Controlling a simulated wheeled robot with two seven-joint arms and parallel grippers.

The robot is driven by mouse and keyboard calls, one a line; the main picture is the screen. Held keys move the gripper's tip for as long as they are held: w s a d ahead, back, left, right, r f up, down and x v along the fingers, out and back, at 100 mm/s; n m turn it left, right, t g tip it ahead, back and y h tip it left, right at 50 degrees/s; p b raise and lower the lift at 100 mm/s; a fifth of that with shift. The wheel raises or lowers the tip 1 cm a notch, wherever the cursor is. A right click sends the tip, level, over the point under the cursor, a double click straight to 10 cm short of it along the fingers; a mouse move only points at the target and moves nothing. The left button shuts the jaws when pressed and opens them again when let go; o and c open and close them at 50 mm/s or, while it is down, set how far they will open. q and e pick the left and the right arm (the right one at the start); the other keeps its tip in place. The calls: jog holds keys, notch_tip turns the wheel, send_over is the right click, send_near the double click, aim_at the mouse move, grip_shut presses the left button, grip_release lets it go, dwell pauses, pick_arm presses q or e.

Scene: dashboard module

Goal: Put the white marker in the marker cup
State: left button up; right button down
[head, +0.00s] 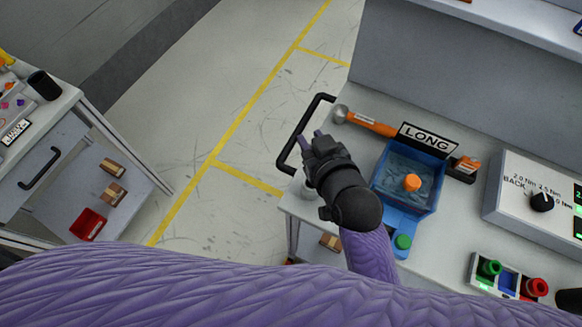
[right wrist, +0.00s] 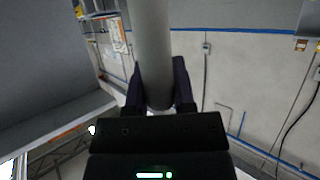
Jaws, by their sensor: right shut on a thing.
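My right gripper (head: 311,140) is over the left edge of the workbench, by the black handle. In the right wrist view its two dark fingers (right wrist: 158,92) are shut on a pale grey-white cylinder, which looks like the white marker (right wrist: 152,45). The marker runs from between the fingers up past the top edge of that view. I cannot make it out clearly in the head view. A black cup (head: 44,85) stands on the cart at the far left; I cannot tell if it is the marker cup. My left gripper is not in view.
The workbench holds a blue tray (head: 378,212) with an orange knob in it, a LONG sign (head: 425,138), an orange-handled tool (head: 372,124) and a dial box (head: 515,192). Green and red buttons are at the lower right. Open floor lies between cart and bench.

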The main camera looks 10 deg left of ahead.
notch_tip(320, 180, down, 8)
jog(key=b, duration=0.2)
jog(key=shift+s+d+b, duration=0.1)
jog(key=shift+d+b, duration=0.05)
jog(key=shift+b, duration=0.15)
jog(key=shift+r, duration=0.1)
jog(key=shift+c, duration=2.2)
grip_release()
